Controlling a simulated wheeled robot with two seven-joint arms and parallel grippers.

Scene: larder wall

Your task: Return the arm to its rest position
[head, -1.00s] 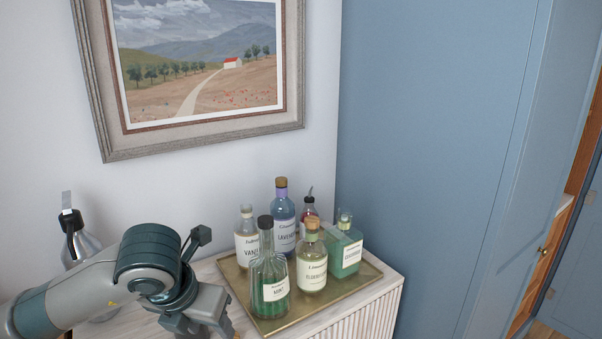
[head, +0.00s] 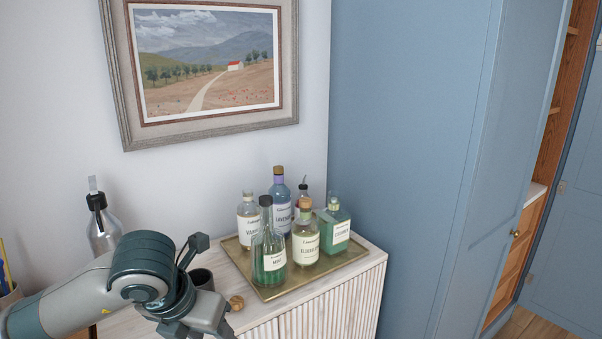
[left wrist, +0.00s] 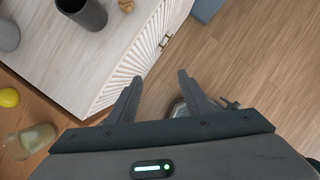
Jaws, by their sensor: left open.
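My left arm (head: 150,275) reaches in from the lower left of the head view, bent over the pale cabinet top, with its wrist at the bottom edge. My left gripper (left wrist: 158,85) shows in the left wrist view, its two fingers spread apart with nothing between them. The fingers are over the cabinet's ribbed front edge and the wooden floor. In the head view the fingertips are not clearly visible. My right gripper is in neither view.
A brass tray (head: 345,261) with several labelled bottles stands on the cabinet (head: 345,305), right of my arm. A dark cup (left wrist: 82,12) and a small wooden piece (head: 236,303) are close to my wrist. A metal bottle (head: 103,228) stands behind my arm. Floor (left wrist: 235,60) is open beyond the cabinet.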

